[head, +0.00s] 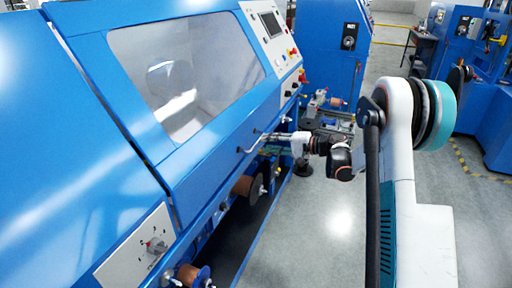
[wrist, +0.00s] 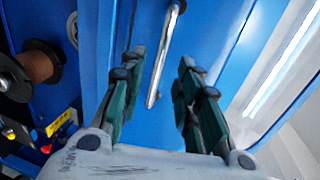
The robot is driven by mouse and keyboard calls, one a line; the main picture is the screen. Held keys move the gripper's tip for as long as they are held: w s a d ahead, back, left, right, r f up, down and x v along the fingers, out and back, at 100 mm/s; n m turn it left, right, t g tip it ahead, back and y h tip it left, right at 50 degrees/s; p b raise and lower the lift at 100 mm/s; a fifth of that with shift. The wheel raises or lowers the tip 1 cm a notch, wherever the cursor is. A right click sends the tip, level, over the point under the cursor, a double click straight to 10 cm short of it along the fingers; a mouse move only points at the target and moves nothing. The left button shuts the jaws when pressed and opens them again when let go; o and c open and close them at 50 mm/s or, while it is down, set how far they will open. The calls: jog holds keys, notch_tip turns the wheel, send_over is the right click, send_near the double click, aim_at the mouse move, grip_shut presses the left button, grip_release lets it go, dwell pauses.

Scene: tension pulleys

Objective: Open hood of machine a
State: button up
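The near blue machine has a hood (head: 205,140) with a large clear window (head: 185,75). The hood looks closed, lying along the sloped front. A thin metal handle (head: 250,143) is on the hood's lower edge. My gripper (head: 272,137) is at the right end of this handle in the head view, partly small and hard to make out. In the wrist view my gripper (wrist: 160,72) is open, with its dark green fingers apart. The handle (wrist: 165,55) shows as a bright bar in the gap between them. I see no finger closed on it, and cannot tell the exact depth.
A control panel (head: 272,38) with a screen and buttons is right of the window. Spools (head: 243,186) sit below the hood; one spool (wrist: 38,65) shows left in the wrist view. Other blue machines (head: 322,50) stand behind.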

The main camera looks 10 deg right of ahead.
aim_at(256, 142)
jog(key=b+x, duration=0.1)
jog(key=x, duration=0.5)
jog(key=shift+a+b, duration=0.1)
jog(key=shift+b, duration=0.2)
grip_shut()
